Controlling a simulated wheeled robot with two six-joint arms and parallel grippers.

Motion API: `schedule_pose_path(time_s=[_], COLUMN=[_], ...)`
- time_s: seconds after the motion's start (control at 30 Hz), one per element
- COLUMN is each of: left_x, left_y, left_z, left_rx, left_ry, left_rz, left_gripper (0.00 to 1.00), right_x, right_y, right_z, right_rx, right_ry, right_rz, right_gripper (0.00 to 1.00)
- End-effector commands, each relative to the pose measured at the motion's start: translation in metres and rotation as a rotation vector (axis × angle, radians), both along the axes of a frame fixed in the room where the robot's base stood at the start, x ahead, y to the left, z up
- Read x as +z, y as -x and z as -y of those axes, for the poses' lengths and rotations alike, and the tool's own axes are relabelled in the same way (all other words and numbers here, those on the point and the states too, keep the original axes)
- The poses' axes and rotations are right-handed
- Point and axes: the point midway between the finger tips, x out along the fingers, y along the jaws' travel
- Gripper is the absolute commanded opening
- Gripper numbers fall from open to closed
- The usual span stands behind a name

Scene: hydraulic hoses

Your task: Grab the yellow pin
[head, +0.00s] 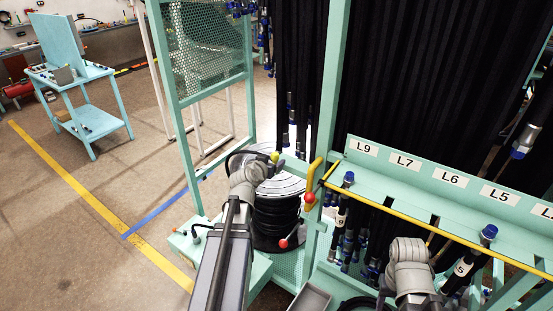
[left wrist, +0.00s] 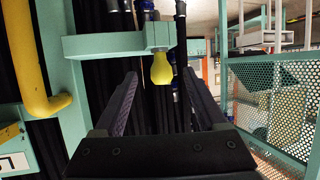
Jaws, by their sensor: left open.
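The yellow pin (left wrist: 161,69) is a small bulb-shaped knob below the end of a pale green bracket (left wrist: 105,44) in the left wrist view. In the head view the yellow pin (head: 275,157) shows just beyond my left wrist, beside the hose rack. My left gripper (left wrist: 160,76) is open, its two dark fingers on either side of the pin's line of sight. The pin appears between or just ahead of the fingertips; I cannot tell the exact depth. No contact shows. My right gripper's jaws are not visible.
Black hoses (head: 385,75) hang in the green rack behind the labelled rail (head: 395,163). A yellow handle (left wrist: 33,70) stands left of the pin. A hose reel (head: 285,185) lies below my left wrist. A perforated panel (left wrist: 272,115) is on the right. Open floor lies left.

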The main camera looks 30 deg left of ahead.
Motion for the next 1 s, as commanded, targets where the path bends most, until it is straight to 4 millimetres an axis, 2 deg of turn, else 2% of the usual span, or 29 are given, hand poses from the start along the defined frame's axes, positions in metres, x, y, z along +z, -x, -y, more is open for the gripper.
schedule_pose_path(time_s=[0.1, 0.37, 0.6, 0.7, 0.9, 1.0], left_x=[-0.007, -0.009, -0.020, -0.023, -0.022, -0.022], left_y=[-0.014, -0.022, -0.055, -0.063, -0.062, -0.062], left_z=[-0.003, -0.004, -0.011, -0.012, -0.012, -0.012], left_rx=[-0.002, -0.002, -0.003, -0.002, -0.001, -0.001], left_ry=[-0.001, 0.000, -0.001, 0.000, 0.000, 0.000], left_rz=[-0.001, -0.001, -0.002, -0.002, -0.002, -0.002], left_gripper=[0.74, 0.74, 0.74, 0.74, 0.74, 0.65], right_x=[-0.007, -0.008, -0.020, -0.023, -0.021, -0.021], right_y=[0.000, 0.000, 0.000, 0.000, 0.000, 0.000], right_z=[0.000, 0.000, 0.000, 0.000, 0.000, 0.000], right_rx=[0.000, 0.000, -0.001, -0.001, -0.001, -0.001], right_ry=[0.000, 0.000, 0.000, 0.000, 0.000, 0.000], right_rz=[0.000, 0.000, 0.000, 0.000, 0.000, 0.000], right_gripper=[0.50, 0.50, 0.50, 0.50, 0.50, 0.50])
